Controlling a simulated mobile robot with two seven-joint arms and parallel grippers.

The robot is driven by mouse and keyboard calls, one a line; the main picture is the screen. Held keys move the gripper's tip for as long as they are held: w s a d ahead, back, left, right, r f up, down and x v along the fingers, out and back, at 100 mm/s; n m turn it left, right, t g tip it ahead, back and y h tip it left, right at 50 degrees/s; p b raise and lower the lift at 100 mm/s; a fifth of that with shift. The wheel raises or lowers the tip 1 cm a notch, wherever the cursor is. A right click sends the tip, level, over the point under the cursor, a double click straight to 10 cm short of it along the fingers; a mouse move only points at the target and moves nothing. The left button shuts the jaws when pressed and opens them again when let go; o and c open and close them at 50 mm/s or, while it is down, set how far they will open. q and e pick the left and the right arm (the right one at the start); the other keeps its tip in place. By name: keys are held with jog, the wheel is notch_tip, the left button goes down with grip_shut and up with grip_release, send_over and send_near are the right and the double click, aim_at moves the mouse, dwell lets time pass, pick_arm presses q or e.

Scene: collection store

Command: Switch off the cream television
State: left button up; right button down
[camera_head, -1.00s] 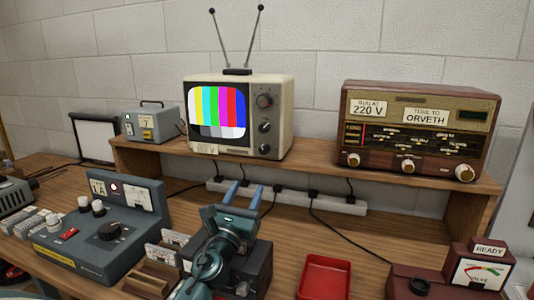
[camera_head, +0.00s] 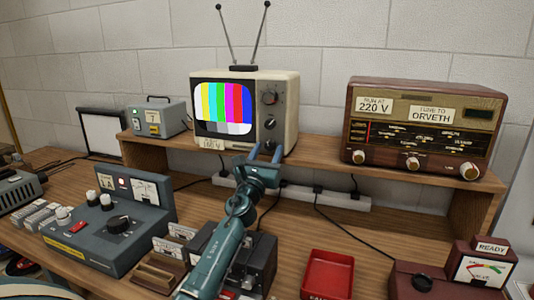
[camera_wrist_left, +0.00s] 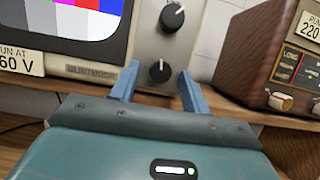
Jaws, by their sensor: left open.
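The cream television (camera_head: 287,92) stands on the wooden shelf, with color bars lit on its screen (camera_head: 223,107). Its right-hand panel carries dark knobs, the upper one (camera_head: 269,98) clear in the head view. My left gripper (camera_head: 266,151) is open in front of the lower part of that panel. In the left wrist view the gripper (camera_wrist_left: 155,82) has its blue fingers apart, with the lower knob (camera_wrist_left: 159,71) showing between the tips. I cannot tell whether the fingers touch the television. My right gripper is not in view.
A brown radio (camera_head: 420,128) stands right of the television, and a small grey box (camera_head: 158,118) stands left. A power strip (camera_head: 330,198) with cables runs under the shelf (camera_head: 330,172). A blue-grey control unit (camera_head: 110,225) and a red tray (camera_head: 328,275) are on the bench.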

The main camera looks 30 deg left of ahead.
pick_arm(q)
jog(key=c, duration=1)
